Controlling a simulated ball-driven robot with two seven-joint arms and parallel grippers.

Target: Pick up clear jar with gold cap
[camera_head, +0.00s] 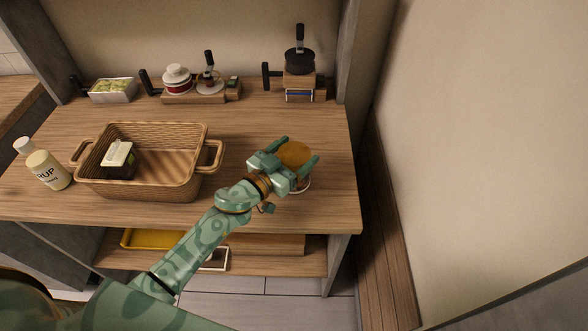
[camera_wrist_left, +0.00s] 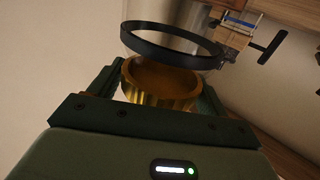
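The jar's round gold cap (camera_head: 295,152) shows near the right end of the wooden table. Below it only a small piece of the clear jar's lower edge shows, and my gripper hides most of its body. My left gripper (camera_head: 302,148) has its two fingers apart, one on each side of the cap. In the left wrist view the gold cap (camera_wrist_left: 163,82) lies between the fingers, close to both. I cannot tell whether they press on it. My right gripper is not in view.
A wicker basket (camera_head: 190,185) with a small dark, pale-topped box (camera_head: 119,155) stands left of my arm. A syrup bottle (camera_head: 47,170) is further left. At the back stand a white tub (camera_head: 112,91), a wooden stand (camera_head: 195,97) and a black-topped stand (camera_head: 300,82).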

